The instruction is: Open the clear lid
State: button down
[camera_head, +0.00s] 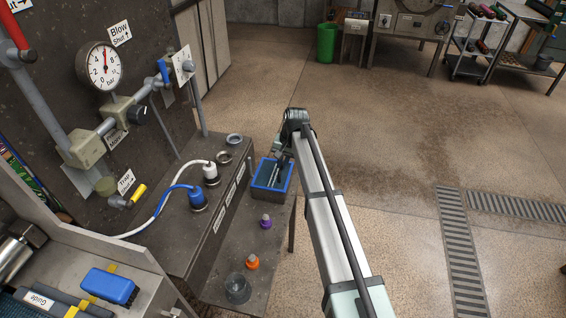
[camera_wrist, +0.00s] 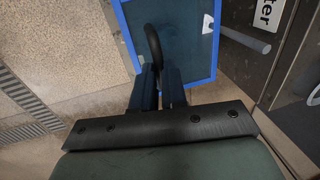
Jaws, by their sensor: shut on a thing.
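A blue-rimmed bin (camera_head: 260,187) stands on the low bench, and its top looks dark teal inside the blue frame. In the wrist view the blue frame of the clear lid (camera_wrist: 216,52) surrounds a dark see-through panel. A black curved handle (camera_wrist: 153,40) stands up from the lid. My gripper (camera_wrist: 158,82) is shut on this handle, with its two dark fingers on either side of the handle's lower end. In the head view my gripper (camera_head: 280,160) reaches down over the bin, and the arm hides part of its right side. I cannot tell whether the lid is raised.
Purple (camera_head: 265,222) and orange (camera_head: 252,262) bottles and a clear jar (camera_head: 238,288) stand along the low bench. The higher bench to the left holds metal cups (camera_head: 225,157) and white and blue plugs (camera_head: 198,200) with hoses. The floor to the right is open.

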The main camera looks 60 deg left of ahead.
aim_at(243, 153)
dwell(0.3)
jog(key=shift+s+a+r+t+h, duration=0.45)
jog(key=shift+a+r+t+h, duration=0.1)
jog(key=shift+r, duration=0.25)
jog(key=shift+s+a+r, duration=0.5)
jog(key=shift+s+a, duration=1)
jog(key=shift+s, duration=0.05)
jog(key=shift+s+a+r, duration=0.55)
jog(key=shift+s+a, duration=1)
jog(key=shift+s, duration=0.05)
jog(key=shift+s+a+r, duration=0.5)
jog(key=shift+s+a, duration=1)
jog(key=shift+s, duration=0.05)
jog(key=c, duration=1.2)
grip_release()
jog(key=shift+o, duration=0.2)
jog(key=shift+r, duration=0.1)
